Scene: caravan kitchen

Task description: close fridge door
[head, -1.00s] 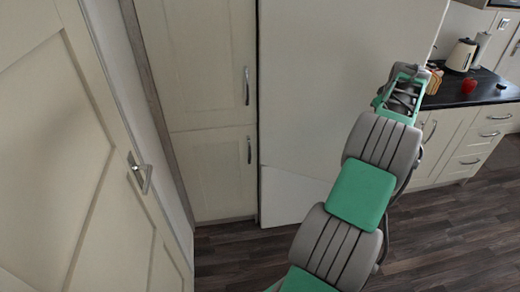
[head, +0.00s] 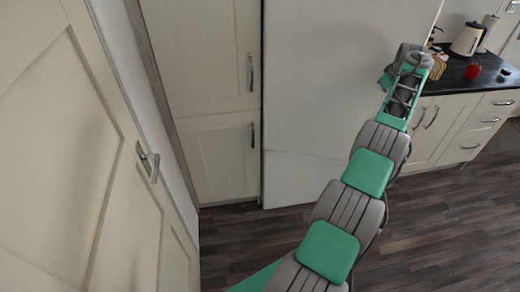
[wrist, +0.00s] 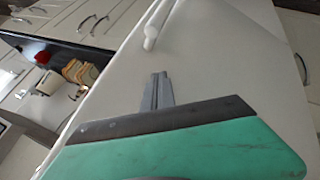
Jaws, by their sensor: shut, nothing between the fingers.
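A large plain white panel (head: 345,80), which looks like the fridge door, stands upright in the middle of the head view. Its handle and hinge side cannot be made out there. My gripper (wrist: 156,90) shows in the wrist view with its narrow grey fingers shut and empty. They are over or close to a broad white surface (wrist: 215,65), probably the same panel; whether they touch it I cannot tell. A white rod-like part (wrist: 151,30) shows beyond the fingertips. In the head view my arm's end hides the fingers, near the panel's right edge.
A tall cream cupboard (head: 205,60) with two handles stands left of the panel. A cream room door (head: 90,170) fills the far left. A dark worktop (head: 462,85) with a kettle (head: 467,39) and a red item (head: 473,71) is at right. Dark floor (head: 445,215) is clear at lower right.

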